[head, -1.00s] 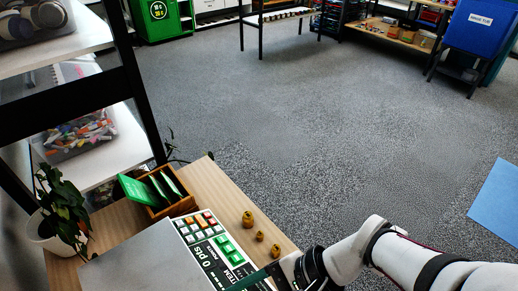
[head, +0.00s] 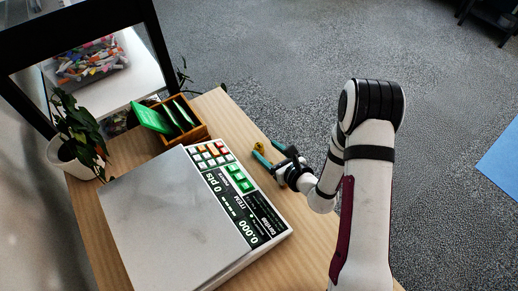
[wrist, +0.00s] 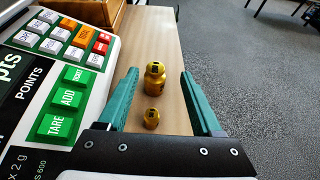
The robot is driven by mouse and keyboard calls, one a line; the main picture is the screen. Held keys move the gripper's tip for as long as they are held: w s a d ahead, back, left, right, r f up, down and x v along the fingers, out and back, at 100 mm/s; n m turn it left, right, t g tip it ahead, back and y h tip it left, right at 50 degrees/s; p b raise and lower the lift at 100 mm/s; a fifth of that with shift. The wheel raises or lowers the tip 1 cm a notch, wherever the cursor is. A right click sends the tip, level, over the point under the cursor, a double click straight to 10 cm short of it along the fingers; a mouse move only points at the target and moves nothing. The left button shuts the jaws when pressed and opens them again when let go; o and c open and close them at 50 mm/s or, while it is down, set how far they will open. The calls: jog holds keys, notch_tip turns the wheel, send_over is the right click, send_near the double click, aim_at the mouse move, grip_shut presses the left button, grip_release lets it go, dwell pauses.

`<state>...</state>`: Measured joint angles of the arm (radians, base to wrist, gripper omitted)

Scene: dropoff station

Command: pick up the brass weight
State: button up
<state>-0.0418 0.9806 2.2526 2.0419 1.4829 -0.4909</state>
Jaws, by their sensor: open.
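Brass weights stand on the wooden tabletop (head: 113,226) beside the scale. In the wrist view a larger brass weight (wrist: 155,84) with a knob on top stands upright between the teal fingertips, and a smaller brass weight (wrist: 151,119) is nearer the palm. My gripper (wrist: 159,75) is open and touches neither weight visibly. In the head view my gripper (head: 265,150) is low over the table right of the scale, with one brass weight (head: 259,147) showing between its fingers. Other weights are hidden there by the gripper.
A large scale (head: 160,205) with a keypad fills the table left of my gripper. Behind it are a wooden box (head: 198,133) with green cards and a potted plant (head: 78,130). The table's right edge is close, with open floor beyond.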

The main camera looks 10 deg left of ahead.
aim_at(261, 149)
jog(key=x, duration=0.4)
jog(key=shift+s+a+f, duration=0.1)
jog(key=shift+a+f, duration=0.1)
jog(key=shift+a, duration=0.15)
grip_shut()
